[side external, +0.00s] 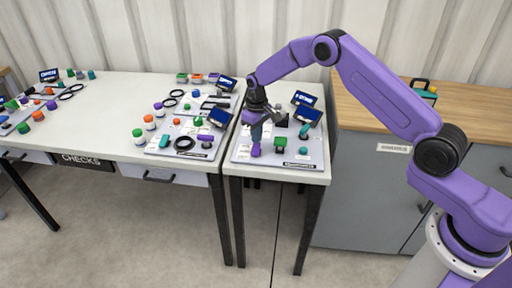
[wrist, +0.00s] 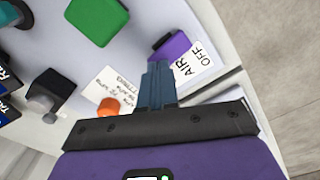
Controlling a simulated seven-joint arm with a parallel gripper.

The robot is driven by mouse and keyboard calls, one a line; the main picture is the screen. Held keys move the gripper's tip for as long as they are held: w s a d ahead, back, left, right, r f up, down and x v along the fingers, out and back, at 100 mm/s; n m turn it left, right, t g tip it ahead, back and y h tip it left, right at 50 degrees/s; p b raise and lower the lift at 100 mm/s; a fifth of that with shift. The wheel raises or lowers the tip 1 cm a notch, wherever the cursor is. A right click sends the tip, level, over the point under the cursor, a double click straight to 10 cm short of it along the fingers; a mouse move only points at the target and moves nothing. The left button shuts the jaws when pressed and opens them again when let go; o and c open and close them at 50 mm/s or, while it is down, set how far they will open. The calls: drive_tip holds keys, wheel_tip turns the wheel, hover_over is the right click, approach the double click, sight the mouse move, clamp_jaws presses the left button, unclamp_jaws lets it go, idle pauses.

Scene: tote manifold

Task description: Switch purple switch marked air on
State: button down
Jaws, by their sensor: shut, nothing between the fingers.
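The purple switch (wrist: 172,46) shows in the wrist view just beyond my fingertips, beside a white label (wrist: 196,62) reading AIR and OFF. In the side view the purple switch (side external: 255,151) is at the front left of the right-hand panel. My gripper (wrist: 158,68) is shut with nothing between its blue-grey fingers, and they partly cover the near side of the switch. In the side view my gripper (side external: 257,139) points down just above the switch. I cannot tell whether the fingers touch it.
On the same panel (side external: 297,160) stand a green block (side external: 280,142), a teal part (side external: 304,131) and small screens (side external: 308,115). The wrist view also shows an orange knob (wrist: 108,107) and a dark block (wrist: 50,90) near my fingers. A second table with similar panels lies left.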

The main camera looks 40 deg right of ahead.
sight(256, 145)
drive_tip(key=shift+f, duration=0.85)
idle(0.5)
drive_tip(key=shift+r, duration=3.55)
drive_tip(key=shift+a, duration=0.1)
drive_tip(key=s+a+r+n, duration=0.2)
drive_tip(key=s+a+r, duration=0.3)
drive_tip(key=s, duration=0.5)
drive_tip(key=s+a+r+n, duration=0.2)
drive_tip(key=s+a+r, duration=0.1)
drive_tip(key=s+r, duration=0.5)
drive_tip(key=s+d+n, duration=0.2)
drive_tip(key=s+d, duration=0.1)
drive_tip(key=s, duration=0.6)
drive_tip(key=s+d+n, duration=0.1)
drive_tip(key=s+d, duration=0.2)
drive_tip(key=s, duration=0.6)
drive_tip(key=s+d+n, duration=0.2)
drive_tip(key=s+d, duration=0.1)
drive_tip(key=s, duration=0.6)
drive_tip(key=shift+s+d+r+n, duration=0.3)
drive_tip(key=shift+r, duration=0.1)
